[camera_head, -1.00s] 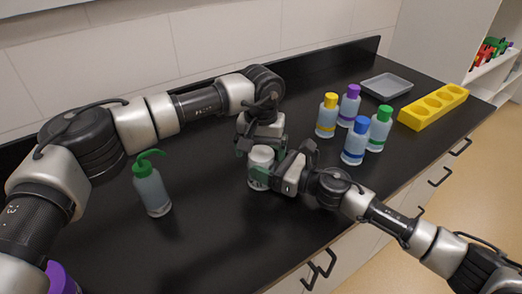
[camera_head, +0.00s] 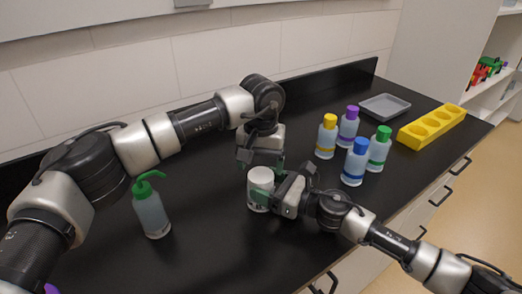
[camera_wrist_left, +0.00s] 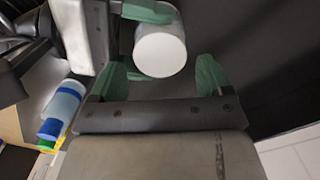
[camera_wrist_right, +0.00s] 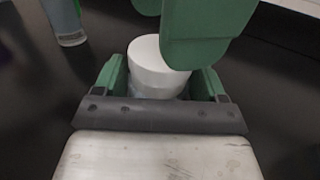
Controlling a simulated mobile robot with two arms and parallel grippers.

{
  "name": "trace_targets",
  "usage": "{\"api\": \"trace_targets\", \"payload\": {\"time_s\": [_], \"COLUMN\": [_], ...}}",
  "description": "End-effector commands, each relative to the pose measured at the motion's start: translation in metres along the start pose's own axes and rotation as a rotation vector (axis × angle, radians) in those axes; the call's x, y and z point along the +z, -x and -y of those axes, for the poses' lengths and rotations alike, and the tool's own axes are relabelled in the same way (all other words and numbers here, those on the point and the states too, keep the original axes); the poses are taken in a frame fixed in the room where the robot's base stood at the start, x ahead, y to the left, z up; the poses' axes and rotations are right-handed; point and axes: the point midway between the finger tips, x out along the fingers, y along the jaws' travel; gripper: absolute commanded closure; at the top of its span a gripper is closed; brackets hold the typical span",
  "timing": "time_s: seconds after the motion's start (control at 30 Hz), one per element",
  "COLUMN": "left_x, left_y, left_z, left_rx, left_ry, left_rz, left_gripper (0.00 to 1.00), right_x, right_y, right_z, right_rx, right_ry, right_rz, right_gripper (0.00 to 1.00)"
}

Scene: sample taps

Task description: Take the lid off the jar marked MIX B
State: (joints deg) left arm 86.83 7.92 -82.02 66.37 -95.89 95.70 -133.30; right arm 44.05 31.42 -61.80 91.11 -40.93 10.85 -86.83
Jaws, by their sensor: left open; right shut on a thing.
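A small jar (camera_head: 257,204) with a white lid (camera_head: 261,175) stands upright near the middle of the black counter. Its marking cannot be read. My right gripper (camera_head: 272,192) is shut on the jar's body from the right side; in the right wrist view the jar (camera_wrist_right: 155,93) sits between its green fingers under the lid (camera_wrist_right: 153,52). My left gripper (camera_head: 263,166) is open just above the lid, pointing down. The lid is on the jar.
A wash bottle with green spout (camera_head: 151,211) stands at left. Bottles with yellow (camera_head: 326,138), purple (camera_head: 348,128), blue (camera_head: 355,164) and green (camera_head: 379,150) caps stand at right. Behind them are a grey tray (camera_head: 385,105) and a yellow rack (camera_head: 432,124). The counter's front edge is close.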

Motion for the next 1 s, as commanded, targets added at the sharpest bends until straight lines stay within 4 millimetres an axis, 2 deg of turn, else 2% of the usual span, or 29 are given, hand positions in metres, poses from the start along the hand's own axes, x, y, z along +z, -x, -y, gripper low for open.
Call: {"api": "trace_targets", "payload": {"time_s": [0.1, 0.23, 0.57, 0.67, 0.83, 0.87, 0.9, 1.0], "left_x": [0.000, 0.000, 0.000, 0.000, 0.000, 0.000, 0.000, 0.000], "left_y": [-0.017, -0.028, -0.032, -0.032, -0.032, -0.032, -0.032, -0.032], "left_z": [0.000, 0.000, 0.000, 0.000, 0.000, 0.000, 0.000, 0.000], "left_rx": [0.000, 0.002, 0.001, 0.001, 0.000, 0.000, 0.000, 0.000], "left_ry": [0.000, 0.000, 0.001, 0.001, 0.001, 0.001, 0.001, 0.001], "left_rz": [0.001, 0.000, -0.001, -0.001, -0.001, -0.001, -0.001, -0.001], "left_gripper": [0.21, 0.21, 0.21, 0.33, 0.59, 0.60, 0.29, 0.14], "right_x": [-0.001, -0.001, -0.001, -0.001, -0.001, -0.001, -0.001, -0.001], "right_y": [0.000, 0.000, 0.000, 0.000, 0.000, 0.000, 0.000, 0.000], "right_z": [0.000, 0.000, 0.000, 0.000, 0.000, 0.000, 0.000, 0.000], "right_rx": [0.000, 0.000, 0.000, 0.000, 0.000, 0.000, 0.000, 0.000], "right_ry": [0.000, 0.000, 0.000, 0.000, 0.000, 0.000, 0.000, 0.000], "right_rz": [-0.001, -0.001, -0.001, -0.001, -0.001, -0.001, -0.001, -0.001], "right_gripper": [0.95, 0.95, 0.95, 0.94, 0.94, 0.94, 0.94, 0.94]}}
